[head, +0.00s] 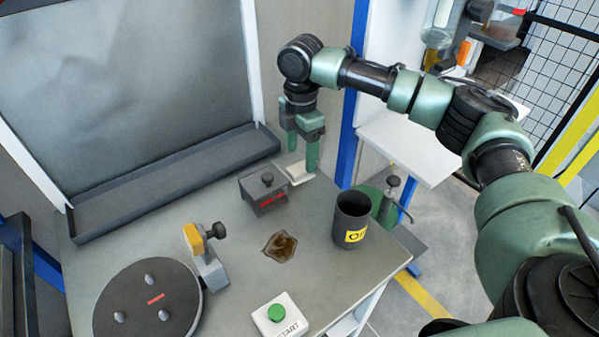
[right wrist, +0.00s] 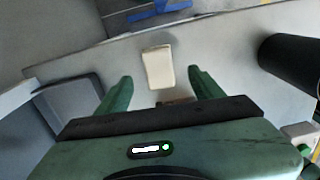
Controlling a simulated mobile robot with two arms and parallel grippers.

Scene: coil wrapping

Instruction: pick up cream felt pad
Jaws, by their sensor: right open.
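The cream felt pad (head: 298,173) lies flat on the grey table, near its far right edge. In the right wrist view the pad (right wrist: 158,67) is a pale rectangle ahead of and between the fingertips. My right gripper (head: 302,152) points down above the pad, its green fingers apart and empty. In the right wrist view the open fingers (right wrist: 160,82) frame the near part of the pad, with no contact that I can make out. One finger partly covers the pad in the head view. My left gripper is not in view.
A dark block with a knob (head: 264,194) stands just left of the pad. A dark oil cup (head: 351,218) stands in front to the right. A long grey tray (head: 180,180) runs along the back.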

